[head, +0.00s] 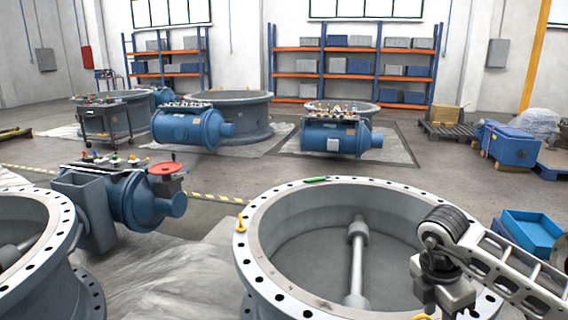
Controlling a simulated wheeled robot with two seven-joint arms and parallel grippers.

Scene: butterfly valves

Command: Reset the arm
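My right arm comes in from the right edge, and its gripper (441,297) hangs over the right part of the large grey butterfly valve (268,279) in front. The gripper points down and its fingertips are too small and dark to tell whether they are open or shut. I see nothing held in it. The valve is a wide ring with bolt holes around its flange and a shaft (357,262) across its inside. My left arm and gripper are not in view.
A green marker-like item (316,179) and a yellow item (240,225) lie on the front valve's rim. A blue tray (532,232) is at right. Open floor lies behind the valve.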

